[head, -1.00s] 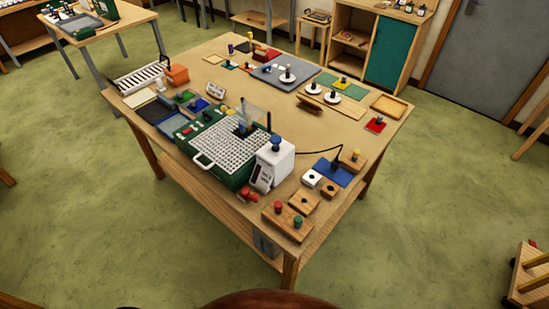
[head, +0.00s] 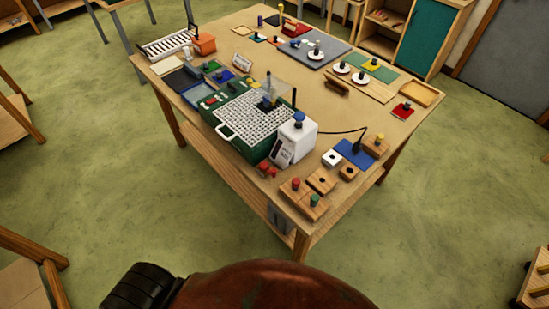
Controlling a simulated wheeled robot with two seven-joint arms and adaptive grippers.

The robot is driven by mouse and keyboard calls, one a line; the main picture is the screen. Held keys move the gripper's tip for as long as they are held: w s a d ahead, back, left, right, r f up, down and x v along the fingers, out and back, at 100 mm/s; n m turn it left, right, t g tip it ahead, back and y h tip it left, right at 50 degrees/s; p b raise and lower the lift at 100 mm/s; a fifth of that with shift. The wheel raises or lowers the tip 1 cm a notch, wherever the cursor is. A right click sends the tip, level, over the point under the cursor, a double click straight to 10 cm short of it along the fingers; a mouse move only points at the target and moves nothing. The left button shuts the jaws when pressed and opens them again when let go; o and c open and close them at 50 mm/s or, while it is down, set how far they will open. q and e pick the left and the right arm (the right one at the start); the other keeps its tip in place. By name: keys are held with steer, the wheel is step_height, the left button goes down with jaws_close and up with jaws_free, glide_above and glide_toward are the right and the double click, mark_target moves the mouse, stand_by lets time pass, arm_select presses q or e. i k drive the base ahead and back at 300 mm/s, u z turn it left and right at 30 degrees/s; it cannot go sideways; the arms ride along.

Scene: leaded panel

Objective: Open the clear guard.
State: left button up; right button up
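The clear guard (head: 279,92) is a small see-through plate on the green grinder (head: 228,150), which has a white grid top and a white front handle. The guard stands above the dark grinding head (head: 268,104), near a black upright post. At this size I cannot tell its exact angle or whether it is open. Neither of my grippers is in view.
The grinder sits at the wooden table's (head: 225,35) near edge. A white bottle-like unit (head: 295,138) with a blue knob stands right beside it. Wooden blocks (head: 311,200) with coloured knobs are at the near corner.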

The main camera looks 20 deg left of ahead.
mark_target(256, 85)
steer(key=u, duration=2.2)
steer(key=i, duration=3.15)
steer(key=z, duration=3.45)
